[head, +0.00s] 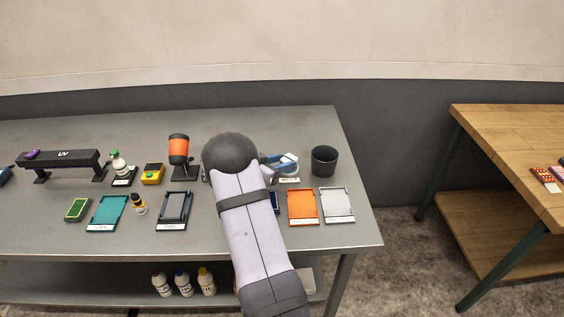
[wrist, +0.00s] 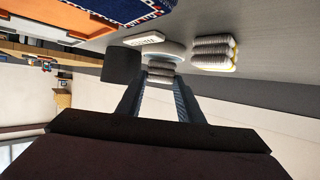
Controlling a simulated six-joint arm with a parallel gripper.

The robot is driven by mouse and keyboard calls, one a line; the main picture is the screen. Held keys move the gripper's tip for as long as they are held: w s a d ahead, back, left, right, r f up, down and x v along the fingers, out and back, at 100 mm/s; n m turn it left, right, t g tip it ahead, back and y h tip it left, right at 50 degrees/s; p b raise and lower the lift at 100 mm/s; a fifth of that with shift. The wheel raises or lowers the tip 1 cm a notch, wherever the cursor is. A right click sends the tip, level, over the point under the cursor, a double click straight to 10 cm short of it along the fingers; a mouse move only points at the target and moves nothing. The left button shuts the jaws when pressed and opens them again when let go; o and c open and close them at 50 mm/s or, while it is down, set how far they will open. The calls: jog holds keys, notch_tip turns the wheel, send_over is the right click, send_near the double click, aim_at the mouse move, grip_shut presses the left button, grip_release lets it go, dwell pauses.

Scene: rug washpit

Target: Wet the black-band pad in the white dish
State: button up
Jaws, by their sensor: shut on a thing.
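In the wrist view, my gripper (wrist: 160,70) is shut on a small ribbed, pale pad (wrist: 161,74) with darker edging; its band colour is hard to make out. The white dish (wrist: 174,47) lies just beyond the fingertips, partly hidden by the pad. I cannot tell whether the pad touches it. A second ribbed pad (wrist: 213,52) with yellow edging lies beside the dish, to the right. A white label (wrist: 145,40) stands by the dish. In the head view my arm hides most of the gripper and pad.
A dark cup (head: 324,160) stands right of the arm and also shows in the wrist view (wrist: 121,66). Orange (head: 303,205) and pale grey (head: 337,204) trays lie in front. A patterned blue piece (wrist: 115,9) is near the gripper. Bottles and stands occupy the bench's left.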

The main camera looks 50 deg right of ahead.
notch_tip(320, 180, up, 6)
jog(key=p, duration=0.5)
jog(key=shift+r+p, duration=0.15)
jog(key=shift+p, duration=0.2)
jog(key=shift+s, duration=0.1)
